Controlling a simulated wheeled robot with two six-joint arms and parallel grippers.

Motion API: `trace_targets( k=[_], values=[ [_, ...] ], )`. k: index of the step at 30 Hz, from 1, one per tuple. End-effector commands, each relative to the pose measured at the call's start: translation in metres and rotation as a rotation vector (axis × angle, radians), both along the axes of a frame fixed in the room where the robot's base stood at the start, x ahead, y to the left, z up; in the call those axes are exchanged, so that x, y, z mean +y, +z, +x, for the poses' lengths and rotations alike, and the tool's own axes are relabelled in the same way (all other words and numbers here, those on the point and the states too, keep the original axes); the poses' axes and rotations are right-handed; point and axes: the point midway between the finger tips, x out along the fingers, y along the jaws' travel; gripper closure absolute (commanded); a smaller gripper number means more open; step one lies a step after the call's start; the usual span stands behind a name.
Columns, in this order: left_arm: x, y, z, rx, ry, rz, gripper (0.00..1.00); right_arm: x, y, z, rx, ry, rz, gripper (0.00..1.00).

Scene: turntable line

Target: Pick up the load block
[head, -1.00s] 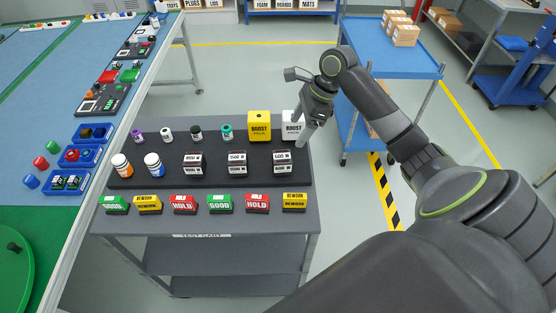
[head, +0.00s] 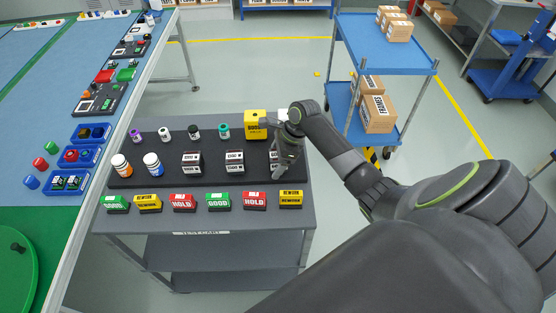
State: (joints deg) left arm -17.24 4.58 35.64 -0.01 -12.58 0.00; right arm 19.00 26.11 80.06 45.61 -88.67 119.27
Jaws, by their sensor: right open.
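Three dark blocks with white labels stand in a row on the black tray (head: 214,178) of the test cart; I take these as the load blocks, though the labels are too small to read surely. The left block (head: 192,162) and the middle block (head: 235,161) are in clear view. The right block (head: 274,157) is mostly hidden by my right gripper (head: 283,172). This gripper is open and points down over the tray's right end, at that block. I cannot tell whether its fingers touch the block. My left gripper is not in view.
A yellow BOOST block (head: 255,124) stands just behind my right gripper, with a white block (head: 283,114) partly hidden beside it. Coloured signs, including a red HOLD sign (head: 254,201), line the cart's front.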

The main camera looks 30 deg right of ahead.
Motion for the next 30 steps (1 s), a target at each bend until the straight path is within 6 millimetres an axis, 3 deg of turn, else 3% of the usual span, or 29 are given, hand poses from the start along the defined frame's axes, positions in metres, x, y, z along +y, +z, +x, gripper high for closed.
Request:
trace_targets(
  k=[8, 23, 30],
  values=[
    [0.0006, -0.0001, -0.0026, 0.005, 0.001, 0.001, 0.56, 0.001, -0.0035, 0.0008, -0.001, 0.001, -0.001, 0.25],
    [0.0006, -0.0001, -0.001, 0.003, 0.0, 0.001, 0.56, 0.0009, -0.003, 0.0008, -0.001, 0.001, -0.001, 0.91],
    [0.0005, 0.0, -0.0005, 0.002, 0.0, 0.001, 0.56, 0.0011, -0.0007, 0.0018, -0.004, 0.002, -0.001, 0.91]
  ],
)
